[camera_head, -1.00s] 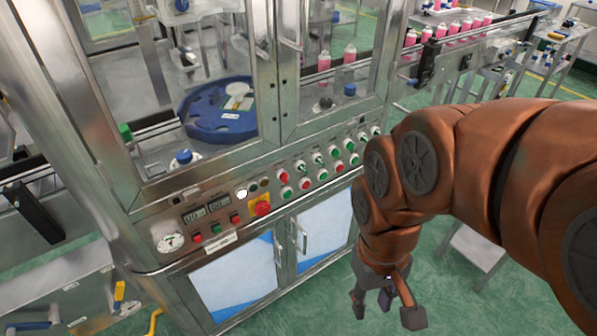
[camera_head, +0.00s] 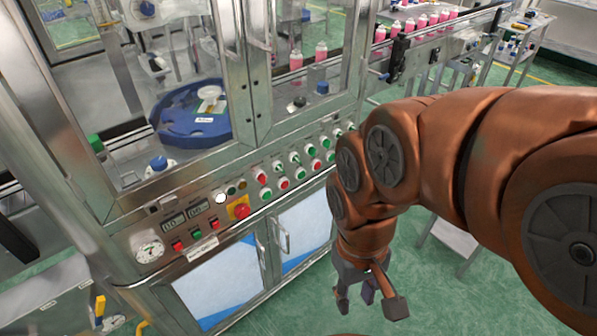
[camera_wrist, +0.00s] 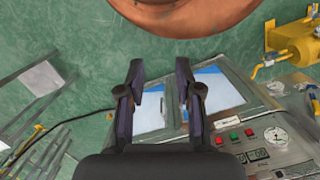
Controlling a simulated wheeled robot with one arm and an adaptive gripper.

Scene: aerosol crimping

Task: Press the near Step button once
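The machine's control panel (camera_head: 225,215) runs along its front below the glass doors. It carries two rows of green, red and white buttons (camera_head: 290,170), and a small red, green and red button group (camera_head: 196,233) beside the gauge. That group also shows in the wrist view (camera_wrist: 234,136). The labels are too small to read, so I cannot tell which button is the near Step button. My gripper (camera_head: 370,300) hangs to the right of the panel and apart from it. In the wrist view my gripper (camera_wrist: 159,78) has its fingers apart with nothing between them.
A red emergency stop (camera_head: 241,209) on yellow, a round gauge (camera_head: 149,250) and two displays (camera_head: 186,214) share the panel. Cabinet doors (camera_head: 303,233) with handles lie below. A grey stand (camera_head: 452,243) is behind my arm. Green floor (camera_head: 420,300) around my gripper is clear.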

